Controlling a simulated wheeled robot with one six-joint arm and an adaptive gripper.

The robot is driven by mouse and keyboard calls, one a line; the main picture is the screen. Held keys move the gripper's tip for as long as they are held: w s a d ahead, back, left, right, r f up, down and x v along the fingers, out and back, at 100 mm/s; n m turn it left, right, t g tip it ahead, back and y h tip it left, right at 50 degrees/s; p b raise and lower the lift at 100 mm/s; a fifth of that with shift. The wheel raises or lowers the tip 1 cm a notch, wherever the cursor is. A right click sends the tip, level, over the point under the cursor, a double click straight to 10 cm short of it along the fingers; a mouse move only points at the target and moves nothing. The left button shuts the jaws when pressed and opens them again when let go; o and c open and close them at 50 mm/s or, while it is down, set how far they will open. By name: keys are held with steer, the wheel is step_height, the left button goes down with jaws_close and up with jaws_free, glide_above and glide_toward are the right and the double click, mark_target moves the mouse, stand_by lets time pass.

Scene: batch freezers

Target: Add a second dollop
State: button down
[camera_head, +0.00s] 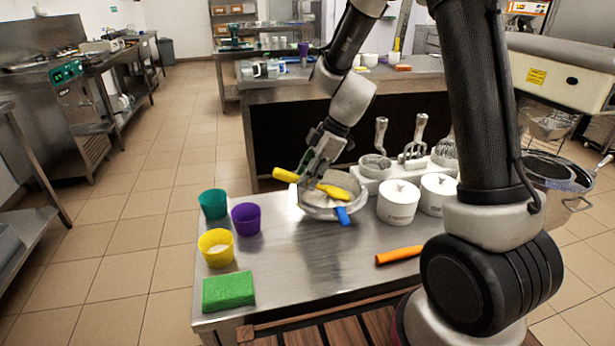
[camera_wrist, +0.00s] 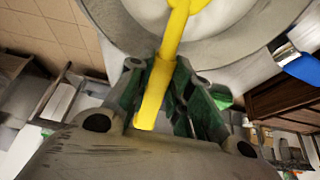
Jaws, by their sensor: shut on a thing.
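My gripper (camera_head: 312,178) is shut on a yellow utensil (camera_head: 335,191) above a round metal bowl (camera_head: 320,213). In the wrist view the yellow utensil (camera_wrist: 158,85) runs between the fingers (camera_wrist: 165,95) and out over the bowl (camera_wrist: 130,38), which holds something white. The utensil's far end is cut off there. A blue handle (camera_head: 343,217) rests over the bowl's front rim and also shows in the wrist view (camera_wrist: 300,65). A yellow cup (camera_head: 217,258) holds some pale stuff. A purple cup (camera_head: 247,232) and a teal cup (camera_head: 212,212) stand beside it; their insides are unclear.
A green block (camera_head: 228,291) lies at the table's front left. Two white lidded pots (camera_head: 398,209) stand right of the bowl, before a rack (camera_head: 375,180) of metal utensils. An orange-handled tool (camera_head: 398,255) lies near my arm. The table between cups and orange tool is clear.

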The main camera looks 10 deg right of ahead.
mark_target(289, 174)
steer(key=shift+a+r, duration=0.15)
steer(key=shift+r, duration=0.85)
steer(key=shift+a+r, duration=0.2)
steer(key=shift+r, duration=0.8)
steer(key=shift+a+r, duration=0.15)
steer(key=shift+r, duration=0.85)
steer(key=shift+a+r+h, duration=0.1)
steer(key=shift+a+h, duration=0.5)
steer(key=shift+a, duration=0.1)
steer(key=shift+w+a+h, duration=0.1)
steer(key=shift+a+h, duration=0.7)
steer(key=shift+h, duration=0.6)
steer(key=shift+a, duration=0.1)
